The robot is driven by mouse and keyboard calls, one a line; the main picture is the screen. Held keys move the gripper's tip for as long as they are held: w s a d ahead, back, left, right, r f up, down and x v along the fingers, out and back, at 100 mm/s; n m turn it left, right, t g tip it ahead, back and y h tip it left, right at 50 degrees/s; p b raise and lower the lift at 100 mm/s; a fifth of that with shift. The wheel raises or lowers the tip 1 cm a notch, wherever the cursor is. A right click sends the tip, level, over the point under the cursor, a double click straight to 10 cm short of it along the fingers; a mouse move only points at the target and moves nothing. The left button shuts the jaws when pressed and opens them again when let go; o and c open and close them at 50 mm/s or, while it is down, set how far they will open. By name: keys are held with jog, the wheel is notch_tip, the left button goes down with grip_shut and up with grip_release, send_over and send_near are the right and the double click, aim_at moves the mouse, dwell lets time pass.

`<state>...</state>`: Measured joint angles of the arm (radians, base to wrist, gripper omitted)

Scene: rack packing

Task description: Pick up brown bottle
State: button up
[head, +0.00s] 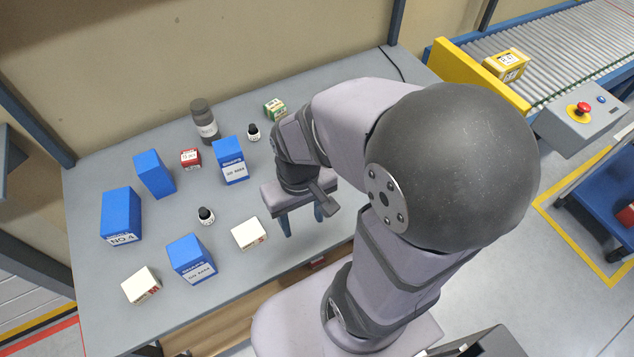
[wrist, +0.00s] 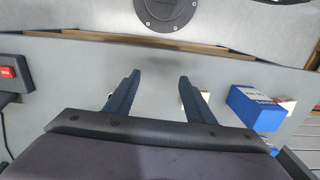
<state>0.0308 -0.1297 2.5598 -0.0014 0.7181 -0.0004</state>
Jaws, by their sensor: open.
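A tall dark grey-brown bottle (head: 201,113) with a pale label stands upright near the back of the table in the head view. It is the closest match to the brown bottle, though its colour looks greyish. My gripper (head: 303,220) is to the right of it and nearer the front edge, well apart from it. The fingers point down above the bare right part of the table. In the wrist view, my gripper (wrist: 159,82) has its two fingers spread with nothing between them. The bottle does not show in the wrist view.
A red box (head: 190,158), a blue box (head: 230,163) and a small dark bottle (head: 254,133) stand close around the tall bottle. Another small dark bottle (head: 206,216), a cream box (head: 246,234) and more blue boxes lie nearer the front. A green box (head: 275,109) is behind my arm.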

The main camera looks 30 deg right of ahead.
jog(key=s+d+f+m+g+y+p, duration=0.1)
jog(key=d+f+m+g+p, duration=0.2)
jog(key=d+p, duration=0.25)
jog(key=w+d+n+t, duration=0.1)
jog(key=w+d, duration=0.1)
jog(key=w, duration=0.1)
jog(key=w+d+n, duration=0.1)
jog(key=w+d, duration=0.1)
jog(key=w, duration=0.2)
jog(key=w+d+f+n+t, duration=0.1)
jog(key=w+d, duration=0.1)
jog(key=w, duration=0.2)
jog(key=shift+w+n+t+h, duration=0.25)
jog(key=shift+n+t+h, duration=0.05)
jog(key=shift+n+h, duration=0.1)
jog(key=shift+w+n, duration=0.3)
jog(key=shift+n, duration=0.5)
jog(key=shift+f, duration=0.1)
jog(key=shift+f, duration=1.05)
jog(key=shift+p, duration=0.35)
